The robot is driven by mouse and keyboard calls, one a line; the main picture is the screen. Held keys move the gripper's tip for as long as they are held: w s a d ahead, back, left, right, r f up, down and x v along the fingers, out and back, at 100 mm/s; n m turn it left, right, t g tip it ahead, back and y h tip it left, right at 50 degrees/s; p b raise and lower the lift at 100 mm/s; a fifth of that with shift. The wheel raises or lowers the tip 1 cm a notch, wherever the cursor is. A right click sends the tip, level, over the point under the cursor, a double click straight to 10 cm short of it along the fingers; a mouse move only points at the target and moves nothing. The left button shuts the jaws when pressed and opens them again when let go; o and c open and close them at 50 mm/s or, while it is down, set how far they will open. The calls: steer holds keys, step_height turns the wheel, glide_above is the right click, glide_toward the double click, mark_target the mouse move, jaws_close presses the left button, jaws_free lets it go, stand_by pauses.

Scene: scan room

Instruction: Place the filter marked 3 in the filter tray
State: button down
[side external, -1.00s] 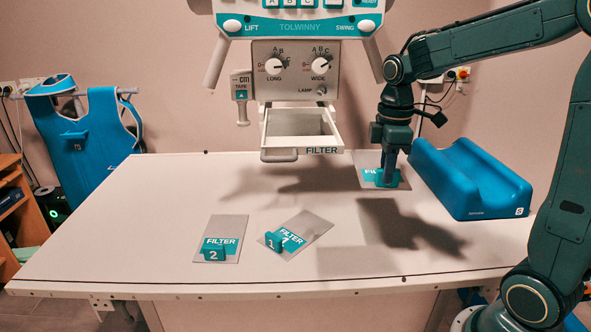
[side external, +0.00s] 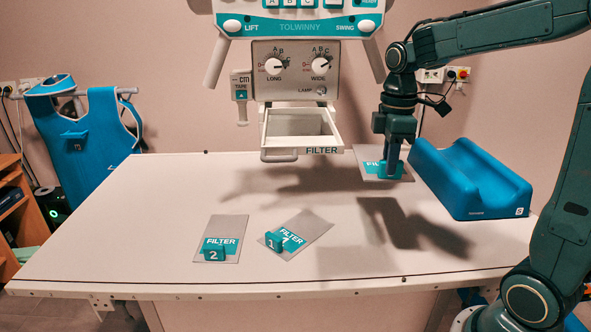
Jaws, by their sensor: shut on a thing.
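My gripper (side external: 391,165) is shut on the tab of a grey filter plate (side external: 404,172) with a teal label. The gripper covers this filter's number. The plate is level and seems held a little above the table, right of the filter tray. The filter tray (side external: 302,142), a white open frame marked FILTER, sticks out below the white machine head, and nothing shows in it. The filter marked 2 (side external: 231,224) lies flat at the table's front left. The filter marked 1 (side external: 313,226) lies turned at an angle to the right of it.
A blue grooved cushion (side external: 470,180) stands on the table (side external: 130,235) just right of the held filter. The machine head (side external: 296,70) with its knobs hangs above the tray.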

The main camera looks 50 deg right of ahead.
steer(key=s+a+r+n, duration=0.1)
steer(key=s+a+r, duration=0.15)
steer(key=r, duration=0.35)
steer(key=s+a+r+n, duration=0.1)
steer(key=s+a+r, duration=0.15)
steer(key=r, duration=0.35)
steer(key=a+r+m, duration=0.1)
steer(key=a+r, duration=0.2)
steer(key=a, duration=1)
steer(key=a+r, duration=0.2)
steer(key=a, duration=1.1)
steer(key=shift+w+d+f, duration=0.5)
steer(key=shift+w+d, duration=1.85)
steer(key=shift+w, duration=0.1)
steer(key=shift+w+d+f, duration=0.55)
steer(key=shift+w+d, duration=1.85)
steer(key=shift+w, duration=0.1)
steer(key=shift+w+d+f, duration=0.5)
steer(key=shift+w+d, duration=1.85)
steer(key=shift+w, duration=0.1)
steer(key=shift+f, duration=1.35)
steer(key=shift+w+d+f, duration=0.1)
steer(key=shift+f, duration=0.3)
